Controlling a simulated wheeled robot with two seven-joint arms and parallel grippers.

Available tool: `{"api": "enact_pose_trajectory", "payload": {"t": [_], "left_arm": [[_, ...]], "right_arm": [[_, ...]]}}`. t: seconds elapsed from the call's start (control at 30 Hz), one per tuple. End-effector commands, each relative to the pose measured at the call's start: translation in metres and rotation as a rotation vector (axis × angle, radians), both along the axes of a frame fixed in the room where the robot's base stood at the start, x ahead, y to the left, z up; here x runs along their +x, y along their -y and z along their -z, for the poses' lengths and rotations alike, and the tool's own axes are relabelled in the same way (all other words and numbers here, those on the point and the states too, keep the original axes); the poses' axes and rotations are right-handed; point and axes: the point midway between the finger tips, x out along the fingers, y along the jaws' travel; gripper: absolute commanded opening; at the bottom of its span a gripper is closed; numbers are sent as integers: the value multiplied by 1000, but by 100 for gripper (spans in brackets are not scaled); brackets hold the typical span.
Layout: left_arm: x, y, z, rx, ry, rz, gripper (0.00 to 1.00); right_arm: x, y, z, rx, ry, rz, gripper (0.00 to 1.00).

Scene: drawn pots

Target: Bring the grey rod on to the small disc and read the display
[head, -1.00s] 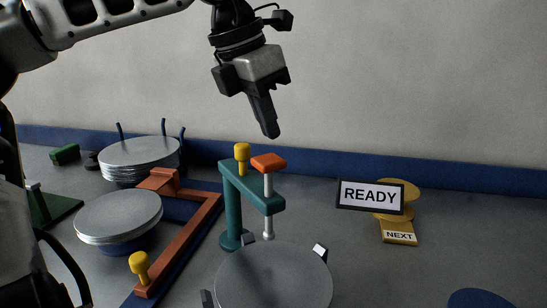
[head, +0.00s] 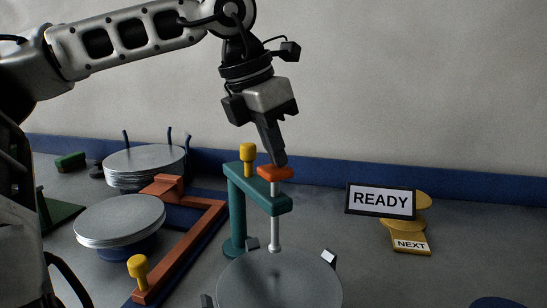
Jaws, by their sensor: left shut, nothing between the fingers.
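The grey rod (head: 275,234) hangs upright from the teal arm (head: 240,205), with an orange cap (head: 276,173) on its top. Its lower end is at the back part of a round grey disc (head: 280,282); I cannot tell whether it touches. My left gripper (head: 279,160) points down, its fingers shut and empty, with the tips at the orange cap. The display (head: 380,200) reads READY. My right gripper is not in view.
A yellow block marked NEXT (head: 411,244) sits below the display. Stacks of grey discs (head: 118,218) stand at the left beside an orange-brown frame (head: 192,250) with a yellow knob (head: 138,266). The table right of the disc is mostly clear.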

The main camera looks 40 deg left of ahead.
Motion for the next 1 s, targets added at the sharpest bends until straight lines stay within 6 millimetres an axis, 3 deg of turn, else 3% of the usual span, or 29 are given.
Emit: {"api": "enact_pose_trajectory", "payload": {"t": [0.67,1.0], "left_arm": [[0,0,30,1,-2,1,0],[0,0,29,0,-5,0,0]], "right_arm": [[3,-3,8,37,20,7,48],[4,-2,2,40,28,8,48]]}}
